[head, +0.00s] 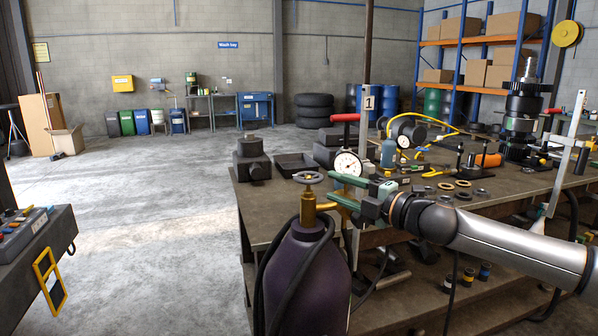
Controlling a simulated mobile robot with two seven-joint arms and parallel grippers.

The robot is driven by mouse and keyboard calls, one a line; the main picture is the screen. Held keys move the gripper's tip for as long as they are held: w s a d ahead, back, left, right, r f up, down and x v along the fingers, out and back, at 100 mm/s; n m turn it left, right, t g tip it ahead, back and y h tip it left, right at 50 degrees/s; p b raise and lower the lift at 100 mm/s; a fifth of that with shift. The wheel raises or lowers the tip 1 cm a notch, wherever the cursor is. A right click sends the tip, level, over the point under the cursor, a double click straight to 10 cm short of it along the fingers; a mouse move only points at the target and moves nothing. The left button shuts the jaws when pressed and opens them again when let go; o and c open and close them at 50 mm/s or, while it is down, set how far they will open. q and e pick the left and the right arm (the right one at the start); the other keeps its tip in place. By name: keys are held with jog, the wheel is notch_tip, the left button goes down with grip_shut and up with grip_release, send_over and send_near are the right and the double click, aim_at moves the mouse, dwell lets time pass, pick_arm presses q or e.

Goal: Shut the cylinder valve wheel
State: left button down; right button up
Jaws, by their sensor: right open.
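The grey valve wheel (308,177) sits on top of a brass valve (308,207). The valve is on a dark purple gas cylinder (298,270), upright in front of the workbench. My right gripper (332,188), with green fingers, comes in from the right at about the height of the wheel. It is open, and its fingertips point left, just right of the wheel and valve. I cannot tell whether they touch. Nothing shows between its fingers. My left gripper is not in view.
A black hose (262,284) hangs around the cylinder. The workbench (262,208) behind carries a dial gauge (348,164), rings, tools and transmission parts. A dark cabinet with coloured controls (30,222) stands at the left. The concrete floor (150,240) between is clear.

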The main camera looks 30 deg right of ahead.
aim_at(299, 175)
jog(key=p+x, duration=0.7)
jog(key=x, duration=0.3)
jog(key=shift+a+r, duration=0.15)
jog(key=shift+p+x, duration=0.35)
jog(key=shift+x, duration=0.55)
jog(key=shift+c, duration=0.3)
grip_shut()
